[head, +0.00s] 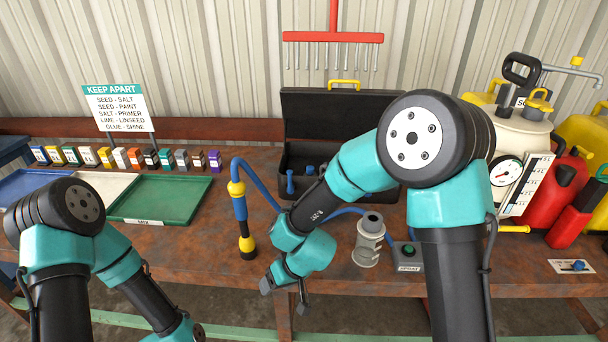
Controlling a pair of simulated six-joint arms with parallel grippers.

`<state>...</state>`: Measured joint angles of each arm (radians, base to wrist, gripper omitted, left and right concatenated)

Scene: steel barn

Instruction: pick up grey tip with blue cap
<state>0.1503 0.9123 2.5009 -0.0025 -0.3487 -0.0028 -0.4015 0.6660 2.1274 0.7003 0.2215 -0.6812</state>
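I cannot pick out the grey tip with blue cap for certain. Small blue-topped pieces (290,182) stand in the open black toolbox (330,108) at the back middle, partly hidden by my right arm. Another small blue piece (578,266) lies on a pale card at the far right. My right gripper (285,292) points down over the table's front edge, fingers apart, with nothing seen between them. It is well in front of the toolbox. My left arm reaches down at the lower left, and its fingers are out of the frame.
A sprayer wand (240,210) with blue hose stands left of my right gripper. A grey slotted cylinder (369,240) and a small button box (407,256) stand to its right. Trays (160,200) and small boxes are at left; a white tank (515,135) and red cans at right.

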